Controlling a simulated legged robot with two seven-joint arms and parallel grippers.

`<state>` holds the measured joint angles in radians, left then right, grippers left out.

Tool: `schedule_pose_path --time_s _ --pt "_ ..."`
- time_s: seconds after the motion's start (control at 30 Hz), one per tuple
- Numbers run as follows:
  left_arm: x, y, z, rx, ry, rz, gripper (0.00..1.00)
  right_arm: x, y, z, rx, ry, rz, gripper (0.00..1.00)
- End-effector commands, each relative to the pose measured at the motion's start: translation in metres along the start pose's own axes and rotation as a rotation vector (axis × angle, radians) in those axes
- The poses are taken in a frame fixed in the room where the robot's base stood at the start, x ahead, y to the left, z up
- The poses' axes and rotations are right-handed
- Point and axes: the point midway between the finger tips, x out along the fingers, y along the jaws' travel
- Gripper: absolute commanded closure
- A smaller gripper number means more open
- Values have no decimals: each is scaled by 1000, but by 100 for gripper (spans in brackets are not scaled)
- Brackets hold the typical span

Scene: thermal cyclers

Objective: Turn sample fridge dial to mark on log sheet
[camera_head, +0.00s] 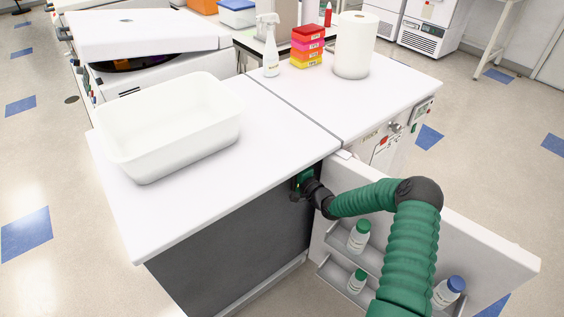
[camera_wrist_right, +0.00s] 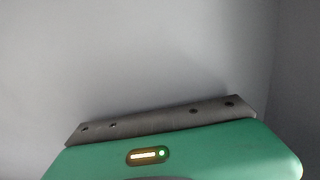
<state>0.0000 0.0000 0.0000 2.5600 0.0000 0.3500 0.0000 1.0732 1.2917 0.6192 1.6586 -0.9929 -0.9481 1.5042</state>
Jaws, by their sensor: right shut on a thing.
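The sample fridge (camera_head: 235,250) is a dark-fronted or dark-sided opening under the white counter. Its white door (camera_head: 480,240) stands open to the right. My right gripper (camera_head: 303,183) is at the upper right of the opening, just under the counter edge, partly hidden by its own wrist. It is shut, apparently on the fridge dial, but the dial itself is hidden in both views. The right wrist view shows my green gripper body (camera_wrist_right: 220,150) close to a plain grey surface. A small sheet with red and green marks (camera_head: 384,150) shows on the neighbouring cabinet front; its writing is unreadable.
The door shelves hold white bottles with green caps (camera_head: 359,236) and one with a blue cap (camera_head: 448,292), close to my right arm. A white tub (camera_head: 172,125), spray bottle (camera_head: 270,55), coloured boxes (camera_head: 307,46) and paper roll (camera_head: 355,45) stand on the counter.

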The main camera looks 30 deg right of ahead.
Motion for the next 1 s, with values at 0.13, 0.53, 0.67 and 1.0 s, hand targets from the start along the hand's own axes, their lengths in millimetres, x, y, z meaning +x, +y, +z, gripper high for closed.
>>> schedule_pose_path --time_s 0.13,0.53,0.67,1.0 --pt "-2 0 0 0 0 0 64 -1 -1 -6 75 12 -1 100" --pt "-3 0 -1 0 0 0 64 -1 0 -6 156 12 1 100" --pt "-3 0 -1 0 0 0 64 -2 0 -6 158 12 1 100" --pt "-3 0 -1 0 0 0 64 -1 1 -5 158 9 2 50"
